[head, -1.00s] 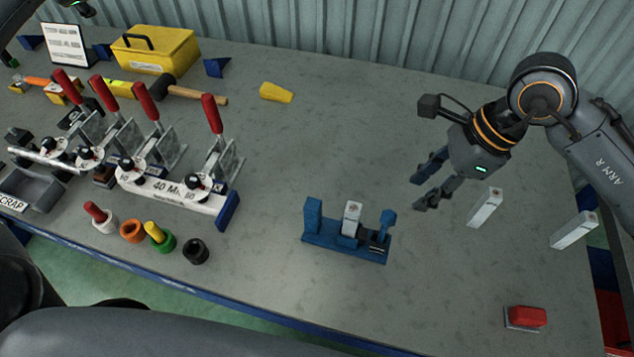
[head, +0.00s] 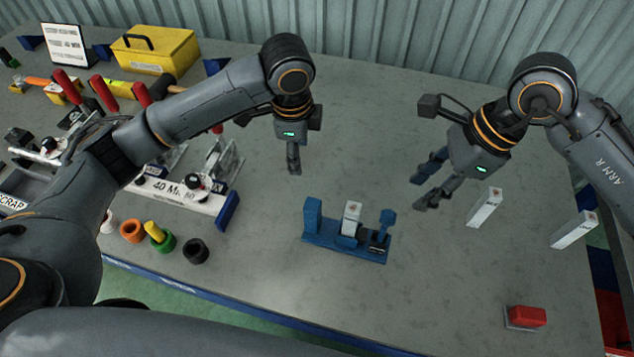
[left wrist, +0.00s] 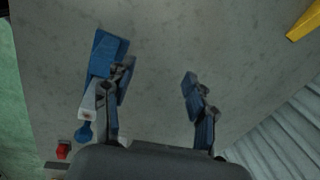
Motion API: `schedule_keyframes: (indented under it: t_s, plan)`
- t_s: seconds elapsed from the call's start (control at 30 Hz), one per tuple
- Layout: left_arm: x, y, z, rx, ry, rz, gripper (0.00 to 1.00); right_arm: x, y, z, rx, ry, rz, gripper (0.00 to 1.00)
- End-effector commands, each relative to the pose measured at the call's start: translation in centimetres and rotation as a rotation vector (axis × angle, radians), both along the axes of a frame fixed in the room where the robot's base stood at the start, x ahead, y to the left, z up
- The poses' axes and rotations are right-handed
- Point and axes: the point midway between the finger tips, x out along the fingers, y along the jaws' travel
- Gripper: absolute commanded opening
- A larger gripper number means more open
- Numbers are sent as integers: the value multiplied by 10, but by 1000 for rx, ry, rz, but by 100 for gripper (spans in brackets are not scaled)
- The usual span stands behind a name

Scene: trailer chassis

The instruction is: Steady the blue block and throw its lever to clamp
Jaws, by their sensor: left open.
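The blue block (head: 330,242) sits on the table in the middle of the head view, with an upright post at its left end. A light metal piece (head: 351,217) stands in its middle, and a blue lever (head: 386,224) stands upright at its right end. My left gripper (head: 294,165) hangs above the table, behind and left of the block, empty. In the left wrist view its fingers (left wrist: 155,95) are spread, and the block (left wrist: 105,58) shows partly hidden behind one finger. My right gripper (head: 424,192) is open and empty, behind and right of the block.
The table's front edge is close to the block.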

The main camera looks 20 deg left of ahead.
Motion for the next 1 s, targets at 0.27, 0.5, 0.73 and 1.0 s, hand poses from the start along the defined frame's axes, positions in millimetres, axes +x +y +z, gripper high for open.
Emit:
schedule_keyframes:
  t_s: [0.27, 0.5, 0.73, 1.0]
  plan:
    - [-61, -55, -7, -11, 127, -151, 57, 0, 0, 0, 0, 0, 0, 38]
    - [-68, -58, -26, -9, 145, -166, 57, 0, 0, 0, 0, 0, 0, 38]
    - [-67, -57, -70, -8, 145, -163, 57, 0, 0, 0, 0, 0, 0, 38]
    - [-67, -58, -119, -9, 142, -164, 57, 0, 0, 0, 0, 0, 0, 38]
